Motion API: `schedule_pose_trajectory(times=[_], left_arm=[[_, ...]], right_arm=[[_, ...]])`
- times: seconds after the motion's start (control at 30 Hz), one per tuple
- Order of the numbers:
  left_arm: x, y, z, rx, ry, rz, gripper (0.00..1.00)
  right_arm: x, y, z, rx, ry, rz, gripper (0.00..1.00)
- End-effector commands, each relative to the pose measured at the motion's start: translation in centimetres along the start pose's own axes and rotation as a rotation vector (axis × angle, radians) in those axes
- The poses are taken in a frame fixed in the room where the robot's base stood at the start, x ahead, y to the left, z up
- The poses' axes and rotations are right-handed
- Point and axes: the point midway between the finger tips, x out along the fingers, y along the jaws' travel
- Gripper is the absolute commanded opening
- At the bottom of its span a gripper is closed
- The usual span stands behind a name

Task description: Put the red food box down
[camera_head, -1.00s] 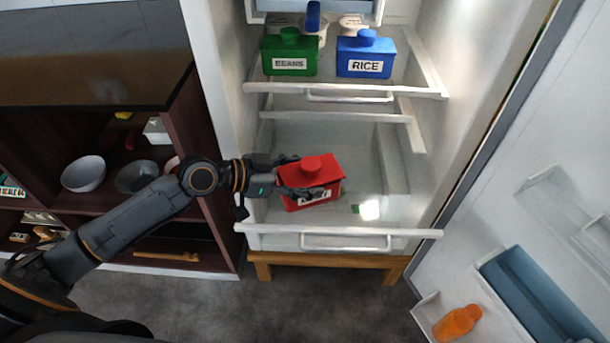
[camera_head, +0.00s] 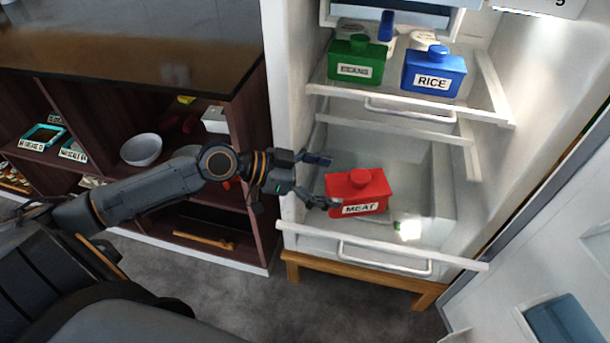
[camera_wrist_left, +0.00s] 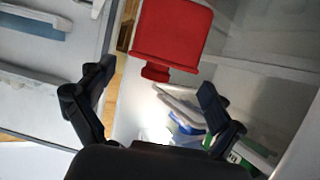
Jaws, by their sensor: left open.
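The red food box (camera_head: 357,186), labelled MEAT, sits upright on the bottom shelf of the open fridge, with its lid knob on top. It also shows in the left wrist view (camera_wrist_left: 171,36), beyond the fingers. My left gripper (camera_head: 326,181) is open and empty just left of the box, its fingers spread and apart from it. In the wrist view the left gripper (camera_wrist_left: 150,98) has a clear gap between its fingers. My right gripper is not in view.
A green BEANS box (camera_head: 357,61) and a blue RICE box (camera_head: 433,73) stand on the shelf above. The lower shelf's front rail (camera_head: 384,247) runs before the red box. A dark shelf unit with bowls (camera_head: 141,149) stands left of the fridge. The fridge door is open at right.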

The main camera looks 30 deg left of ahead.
Motion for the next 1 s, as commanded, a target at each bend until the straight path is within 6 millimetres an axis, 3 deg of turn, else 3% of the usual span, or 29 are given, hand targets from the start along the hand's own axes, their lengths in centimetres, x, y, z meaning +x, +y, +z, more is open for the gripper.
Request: schedule_pose_trajectory(times=[0.3, 0.5, 1.0], left_arm=[[-4.0, 0.1, 0.1, -0.003, -0.002, 0.001, 0.92], [-5.4, 0.0, 0.1, -0.002, -0.001, 0.000, 0.92], [-6.2, 0.0, -0.1, 0.001, 0.001, 0.001, 0.92]], right_arm=[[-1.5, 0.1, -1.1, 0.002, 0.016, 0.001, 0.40], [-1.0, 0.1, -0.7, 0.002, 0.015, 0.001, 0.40], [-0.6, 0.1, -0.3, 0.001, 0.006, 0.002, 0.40]])
